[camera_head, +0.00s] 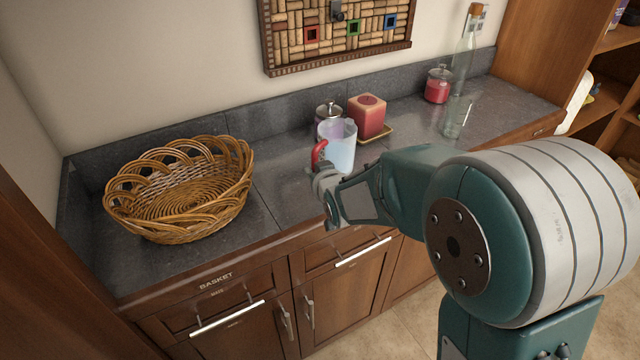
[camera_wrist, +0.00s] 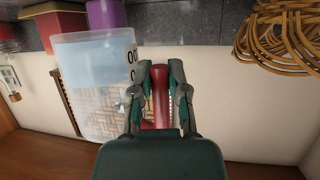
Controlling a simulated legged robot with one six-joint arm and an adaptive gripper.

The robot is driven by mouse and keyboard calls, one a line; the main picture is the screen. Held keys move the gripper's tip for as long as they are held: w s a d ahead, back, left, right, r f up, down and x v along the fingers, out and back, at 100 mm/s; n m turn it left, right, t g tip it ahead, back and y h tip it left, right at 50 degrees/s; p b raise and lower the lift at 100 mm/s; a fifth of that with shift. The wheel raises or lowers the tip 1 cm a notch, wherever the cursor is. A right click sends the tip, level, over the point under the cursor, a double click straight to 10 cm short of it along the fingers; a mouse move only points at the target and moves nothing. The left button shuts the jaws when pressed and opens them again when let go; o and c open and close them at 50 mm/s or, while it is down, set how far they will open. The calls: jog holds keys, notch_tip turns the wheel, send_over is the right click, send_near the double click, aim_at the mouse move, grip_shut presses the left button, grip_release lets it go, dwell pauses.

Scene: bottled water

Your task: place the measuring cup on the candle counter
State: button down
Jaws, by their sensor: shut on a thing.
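The measuring cup (camera_head: 342,157) is clear with a bluish tint and a red handle (camera_head: 318,152). It looks upright at the counter section with the red square candle (camera_head: 368,116); I cannot tell whether its base touches the surface. My gripper (camera_head: 322,172) is at the cup's near left side, shut on the handle. In the wrist view, which looks upside down, the fingers (camera_wrist: 160,80) close around the red handle, beside the cup body (camera_wrist: 90,85) with dark markings. The candle counter (camera_head: 283,185) is dark grey stone; the cup and my arm hide part of it.
A wicker basket (camera_head: 185,195) stands on the left counter section. A lidded jar (camera_head: 328,112) is close behind the cup. A red jar candle (camera_head: 438,85), a clear glass (camera_head: 457,118) and a corked bottle (camera_head: 466,50) stand at right. Bare counter lies between basket and cup.

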jog(key=shift+w+d+f, duration=0.15)
jog(key=shift+w+f, duration=0.8)
jog(key=shift+f, duration=0.15)
jog(key=shift+w+d+f, duration=0.2)
jog(key=shift+w+f, duration=0.1)
jog(key=shift+f, duration=0.1)
notch_tip(320, 180, down, 3)
jog(key=shift+w+d+f, duration=0.1)
jog(key=shift+w+d, duration=0.05)
jog(key=shift+f, duration=0.1)
jog(key=c, duration=0.6)
grip_release()
jog(key=shift+c, duration=0.2)
